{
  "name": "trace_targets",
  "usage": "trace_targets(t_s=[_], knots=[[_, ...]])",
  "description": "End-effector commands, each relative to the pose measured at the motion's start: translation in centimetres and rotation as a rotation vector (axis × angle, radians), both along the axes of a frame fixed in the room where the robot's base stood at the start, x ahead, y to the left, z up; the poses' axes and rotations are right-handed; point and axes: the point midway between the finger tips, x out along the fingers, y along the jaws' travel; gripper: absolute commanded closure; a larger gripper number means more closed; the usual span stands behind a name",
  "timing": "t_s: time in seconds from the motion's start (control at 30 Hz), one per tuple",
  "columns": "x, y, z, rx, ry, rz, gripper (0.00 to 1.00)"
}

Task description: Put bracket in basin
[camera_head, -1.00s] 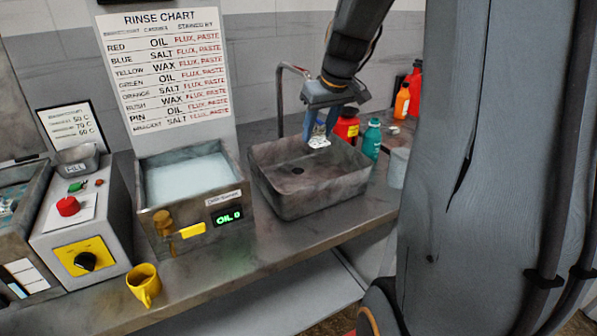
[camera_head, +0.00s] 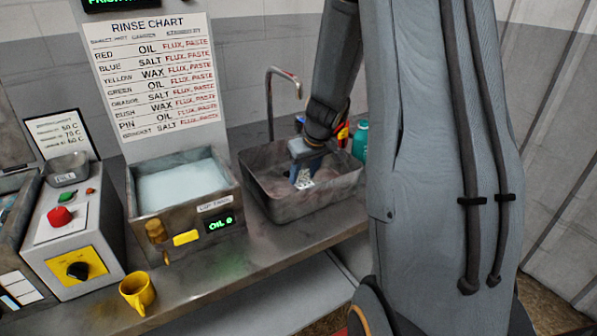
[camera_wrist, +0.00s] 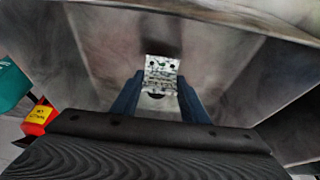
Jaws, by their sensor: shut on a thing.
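The bracket (camera_wrist: 160,74) is a small pale metal plate with holes and greenish specks. It sits between the blue fingers of my gripper (camera_wrist: 157,100), which is shut on it. In the head view the bracket (camera_head: 304,180) shows just below the fingertips of my gripper (camera_head: 306,172). The basin (camera_head: 290,208) is a grey, stained rectangular sink at the back right of the counter. My gripper reaches down inside the basin's walls with the bracket. I cannot tell whether the bracket touches the basin floor.
A tap (camera_head: 270,100) stands behind the basin. A teal bottle (camera_head: 360,140) and a red-yellow container (camera_wrist: 40,117) stand beyond its right side. Left of it is a liquid-filled tank (camera_head: 184,186) reading OIL 0. A yellow mug (camera_head: 137,291) stands near the counter's front edge.

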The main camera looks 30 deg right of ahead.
Motion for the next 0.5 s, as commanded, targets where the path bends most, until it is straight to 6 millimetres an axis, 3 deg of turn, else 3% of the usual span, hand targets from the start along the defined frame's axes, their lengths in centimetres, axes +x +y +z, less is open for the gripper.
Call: trace_targets(t_s=[0.2, 0.5], knots=[[2.5, 0.1, 0.0, 0.001, 0.001, 0.0, 0.89], [2.5, 0.1, -1.2, 0.0, -0.001, 0.001, 0.89]])
